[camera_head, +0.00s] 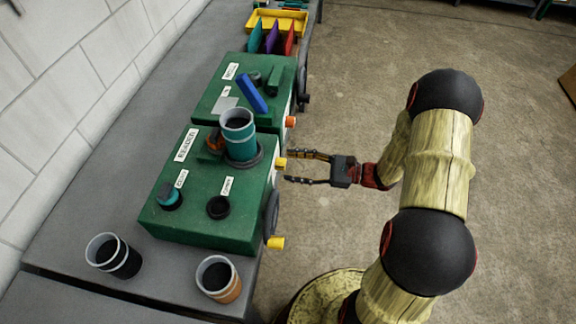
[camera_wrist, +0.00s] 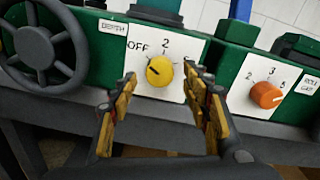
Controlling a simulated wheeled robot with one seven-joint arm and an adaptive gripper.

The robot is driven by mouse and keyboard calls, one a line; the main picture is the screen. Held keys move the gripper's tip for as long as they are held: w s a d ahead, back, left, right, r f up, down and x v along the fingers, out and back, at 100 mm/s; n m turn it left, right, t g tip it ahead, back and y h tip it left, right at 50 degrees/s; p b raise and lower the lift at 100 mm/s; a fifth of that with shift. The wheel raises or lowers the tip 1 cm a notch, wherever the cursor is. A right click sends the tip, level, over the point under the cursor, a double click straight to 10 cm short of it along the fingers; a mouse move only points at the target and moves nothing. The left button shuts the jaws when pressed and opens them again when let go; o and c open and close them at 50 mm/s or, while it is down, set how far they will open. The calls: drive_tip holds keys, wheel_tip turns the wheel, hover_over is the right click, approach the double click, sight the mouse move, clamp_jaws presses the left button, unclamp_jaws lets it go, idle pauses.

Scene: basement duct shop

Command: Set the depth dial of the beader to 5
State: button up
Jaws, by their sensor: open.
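The beader (camera_head: 205,195) is the near green machine on the bench, with its name label on top. Its yellow dial (camera_head: 281,163) is on the front face. In the wrist view the yellow dial (camera_wrist: 159,71) sits on a white plate marked OFF and 2; a finger hides the rest of the scale. Its dark mark points up-left, towards OFF. A small label beside it looks like DEPTH. My gripper (camera_head: 291,167) is open and empty in front of the dial. In the wrist view its fingers (camera_wrist: 160,80) appear on either side of the dial; contact is not visible.
A dark handwheel (camera_wrist: 43,45) is left of the dial. An orange dial (camera_wrist: 266,95) is on the neighbouring green machine (camera_head: 210,100). A teal cup (camera_head: 240,143) stands on the beader. Two cups (camera_head: 128,264) (camera_head: 230,290) stand at the bench's near end.

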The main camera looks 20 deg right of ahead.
drive_tip(key=shift+x, duration=1.05)
drive_tip(key=shift+c, duration=1.2)
drive_tip(key=c, duration=0.9)
